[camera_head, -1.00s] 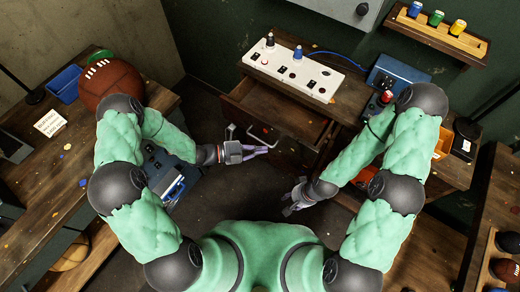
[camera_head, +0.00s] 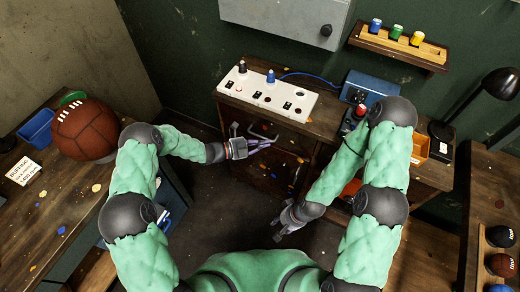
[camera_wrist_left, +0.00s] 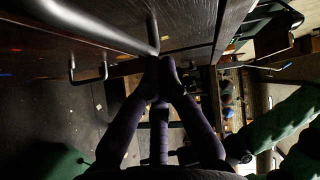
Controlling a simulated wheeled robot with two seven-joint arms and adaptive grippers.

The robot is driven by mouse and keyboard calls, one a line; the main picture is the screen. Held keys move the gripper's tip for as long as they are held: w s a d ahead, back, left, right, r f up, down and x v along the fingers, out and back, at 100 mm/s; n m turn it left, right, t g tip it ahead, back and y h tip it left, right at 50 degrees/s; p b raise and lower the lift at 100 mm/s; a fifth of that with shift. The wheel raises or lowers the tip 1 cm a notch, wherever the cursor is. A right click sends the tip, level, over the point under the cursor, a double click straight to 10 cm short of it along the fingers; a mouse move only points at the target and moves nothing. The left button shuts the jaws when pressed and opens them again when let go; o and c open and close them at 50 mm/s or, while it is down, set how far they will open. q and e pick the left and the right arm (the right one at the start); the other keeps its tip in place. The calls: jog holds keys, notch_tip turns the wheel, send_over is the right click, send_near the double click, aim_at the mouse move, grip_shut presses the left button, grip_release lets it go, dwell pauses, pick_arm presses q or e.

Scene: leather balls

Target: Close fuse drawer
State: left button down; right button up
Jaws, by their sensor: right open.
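The fuse drawer (camera_head: 290,139) is a wooden drawer with a metal bar handle (camera_head: 262,131), under the workbench top. In the head view its front sits close to the bench and no inside shows; I cannot tell if it is fully shut. My left gripper (camera_head: 270,143) is in front of the drawer near the handle. In the left wrist view its purple fingers (camera_wrist_left: 160,68) are together at the tips and hold nothing visible, near a metal bar (camera_wrist_left: 95,25) and dark wood. My right gripper (camera_head: 283,220) is open and empty, lower and apart from the bench.
A white panel (camera_head: 266,93) with plugs and sockets lies on the bench. A blue device (camera_head: 367,86) and a lamp (camera_head: 501,83) stand right of it. A ball (camera_head: 85,130) rests on the left table. Floor between the benches is free.

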pick_arm(q)
jog(key=shift+w+r, duration=0.15)
jog(key=s+p+v, duration=0.1)
jog(key=p+v, duration=0.1)
jog(key=v, duration=0.4)
jog(key=s+p+v, duration=0.2)
jog(key=v, duration=0.5)
jog(key=shift+d+p, duration=0.3)
jog(key=shift+d, duration=0.15)
